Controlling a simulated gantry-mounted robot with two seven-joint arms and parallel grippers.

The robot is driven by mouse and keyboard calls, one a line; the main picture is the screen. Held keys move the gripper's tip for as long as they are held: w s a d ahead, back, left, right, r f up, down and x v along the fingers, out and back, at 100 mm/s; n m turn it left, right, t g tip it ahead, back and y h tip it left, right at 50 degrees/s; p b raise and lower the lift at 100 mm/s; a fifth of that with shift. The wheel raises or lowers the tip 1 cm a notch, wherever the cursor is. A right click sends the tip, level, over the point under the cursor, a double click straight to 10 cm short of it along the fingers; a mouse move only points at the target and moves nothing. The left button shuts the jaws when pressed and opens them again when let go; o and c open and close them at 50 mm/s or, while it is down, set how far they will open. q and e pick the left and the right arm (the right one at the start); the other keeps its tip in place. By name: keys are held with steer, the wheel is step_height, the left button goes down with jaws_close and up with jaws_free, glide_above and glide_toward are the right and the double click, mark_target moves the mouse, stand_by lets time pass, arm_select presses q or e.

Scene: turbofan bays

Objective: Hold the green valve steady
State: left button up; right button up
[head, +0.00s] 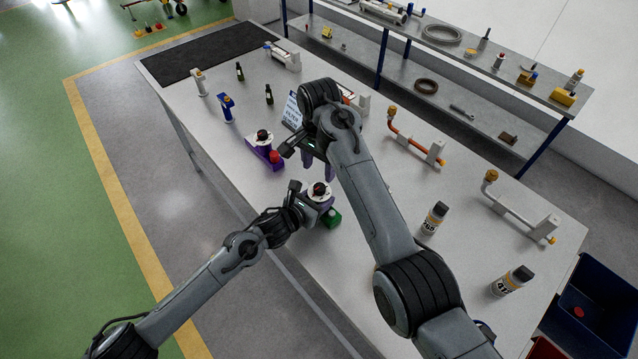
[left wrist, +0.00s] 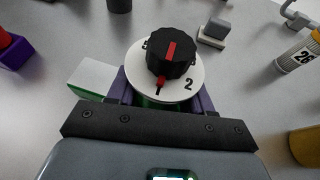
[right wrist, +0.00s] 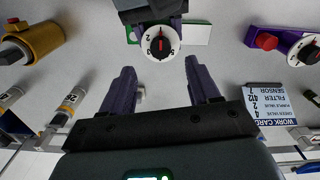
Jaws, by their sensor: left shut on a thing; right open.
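The green valve (head: 334,218) stands on the bench, with a white dial and a black knob on top. In the left wrist view its knob (left wrist: 172,54) has a red stripe, and a "2" shows on the dial. My left gripper (head: 314,200) is shut on the valve body, its purple fingers on either side below the dial. My right gripper (head: 316,164) is open and empty above the bench, just beyond the valve. In the right wrist view its fingers (right wrist: 162,82) are spread, apart from the valve's dial (right wrist: 161,43).
A purple valve (head: 262,150) with a red button stands left of my right gripper. A work card (head: 292,112) is behind it. Labelled bottles (head: 434,217) (head: 512,280) and pipe fixtures (head: 415,140) stand to the right. A shelf (head: 450,85) runs along the back.

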mark_target(319, 187)
step_height(319, 187, down, 8)
steer(key=shift+r, duration=0.2)
stand_by(0.3)
steer(key=c, duration=1)
steer(key=shift+c, duration=0.3)
steer(key=shift+n, duration=0.4)
steer(key=n, duration=0.2)
steer(key=shift+n, duration=2.4)
